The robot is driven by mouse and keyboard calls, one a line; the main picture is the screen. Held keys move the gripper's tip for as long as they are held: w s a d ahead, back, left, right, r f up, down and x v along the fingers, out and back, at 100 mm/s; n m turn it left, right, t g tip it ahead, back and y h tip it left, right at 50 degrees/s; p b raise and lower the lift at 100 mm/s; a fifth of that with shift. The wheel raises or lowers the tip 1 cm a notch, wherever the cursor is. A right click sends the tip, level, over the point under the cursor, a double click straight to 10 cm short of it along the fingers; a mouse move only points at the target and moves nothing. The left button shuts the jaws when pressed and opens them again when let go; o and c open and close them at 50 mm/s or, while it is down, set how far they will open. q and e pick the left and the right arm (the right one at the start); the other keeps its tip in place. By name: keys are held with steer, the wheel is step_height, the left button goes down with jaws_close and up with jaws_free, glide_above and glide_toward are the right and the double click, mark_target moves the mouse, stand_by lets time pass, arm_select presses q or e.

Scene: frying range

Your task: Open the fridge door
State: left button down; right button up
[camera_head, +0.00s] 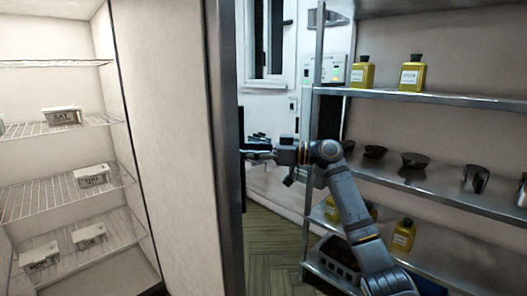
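The fridge stands at the left, and its lit inside with wire shelves (70,192) is in plain view. The fridge door (170,140) is open; its pale inner face and grey metal edge (224,150) stand between the shelves and my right arm. My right gripper (257,152) comes in from the right and is at the outer side of the door, close to a dark upright part, perhaps the handle (242,185). The door edge partly hides that part, and I cannot tell whether the fingers grip it. My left gripper is not in view.
Small labelled packs (63,115) lie on the fridge shelves. A metal rack (440,100) with yellow bottles (411,73), dark bowls (415,160) and a metal cup (475,179) stands at the right, close behind my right arm. Bare wood floor (270,245) shows between door and rack.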

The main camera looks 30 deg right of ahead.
steer(key=v, duration=1.1)
